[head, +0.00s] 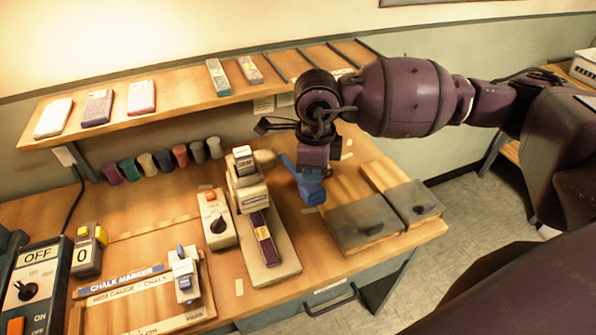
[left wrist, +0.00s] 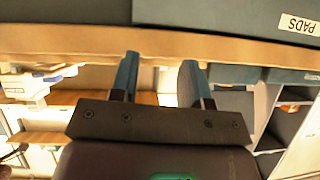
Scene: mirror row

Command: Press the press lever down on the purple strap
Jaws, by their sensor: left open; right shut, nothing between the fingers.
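The beige press (head: 247,190) stands on a long pale base on the bench, with a white labelled block on its top. I cannot clearly tell which upper part is the press lever. The purple strap (head: 265,240) lies lengthwise on the base, its far end at the press head. My right gripper (head: 311,192) has blue fingers, shut and empty, pointing down just right of the press, apparently apart from it. My left gripper (left wrist: 158,82) is open and empty in the left wrist view, near a bench edge; it is not seen in the head view.
A beige switch box (head: 217,221) stands left of the press. Two grey-lidded boxes (head: 363,224) sit to its right. Several coloured cups (head: 163,160) line the back under a shelf (head: 180,98). An OFF/ON control box (head: 36,285) and a marker gauge (head: 135,300) are at left.

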